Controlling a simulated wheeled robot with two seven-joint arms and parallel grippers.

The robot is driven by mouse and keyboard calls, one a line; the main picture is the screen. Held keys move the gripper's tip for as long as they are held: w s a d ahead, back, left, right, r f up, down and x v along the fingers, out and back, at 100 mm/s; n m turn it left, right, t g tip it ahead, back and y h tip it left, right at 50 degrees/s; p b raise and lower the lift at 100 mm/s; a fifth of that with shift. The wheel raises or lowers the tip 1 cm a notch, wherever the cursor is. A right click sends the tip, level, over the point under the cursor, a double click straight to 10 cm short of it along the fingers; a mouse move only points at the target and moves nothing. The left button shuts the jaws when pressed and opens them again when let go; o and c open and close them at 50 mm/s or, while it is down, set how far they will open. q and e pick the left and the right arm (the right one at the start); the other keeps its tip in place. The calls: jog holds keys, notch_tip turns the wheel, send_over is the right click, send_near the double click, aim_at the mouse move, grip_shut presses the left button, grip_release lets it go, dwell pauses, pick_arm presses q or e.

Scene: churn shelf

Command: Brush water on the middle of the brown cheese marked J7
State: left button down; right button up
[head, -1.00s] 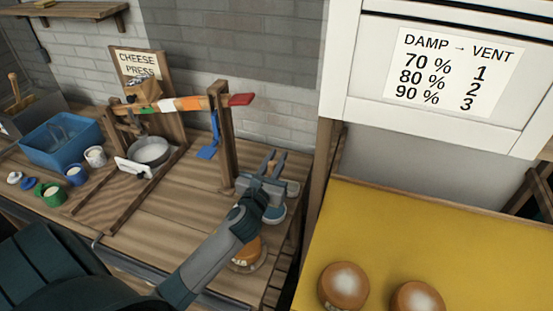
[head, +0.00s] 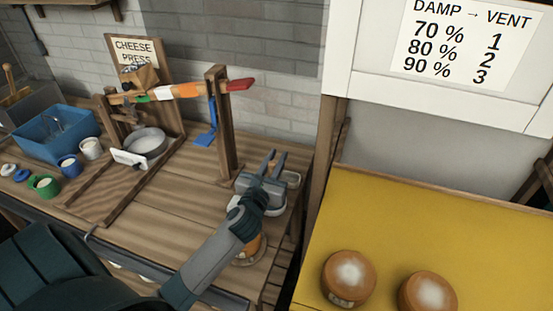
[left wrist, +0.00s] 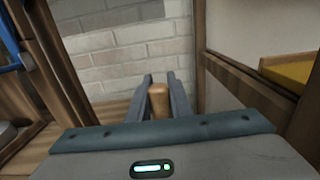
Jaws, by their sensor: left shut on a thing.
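My left gripper (head: 275,158) is above the right end of the wooden bench, shut on a wooden handle (left wrist: 158,101) that stands between its fingers in the left wrist view. The handle's lower end is hidden, so I cannot tell whether it is a brush. Two brown cheeses with pale, whitish tops sit on the yellow surface at right: one (head: 348,277) with a small label on its side, too small to read, and one (head: 428,293) cut by the lower edge. Another orange-brown round (head: 249,247) is partly hidden behind my left forearm. My right gripper is out of view.
The cheese press post (head: 220,130) stands left of my gripper. A metal pot (head: 146,142), a blue bin (head: 50,140) and several small cups are farther left. A wooden upright (head: 325,150) separates the bench from the yellow surface (head: 420,225), whose back is bare.

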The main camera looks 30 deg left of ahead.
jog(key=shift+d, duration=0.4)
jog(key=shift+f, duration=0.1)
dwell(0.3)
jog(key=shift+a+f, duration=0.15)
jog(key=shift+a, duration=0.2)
jog(key=shift+b, duration=0.35)
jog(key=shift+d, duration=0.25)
dwell(0.3)
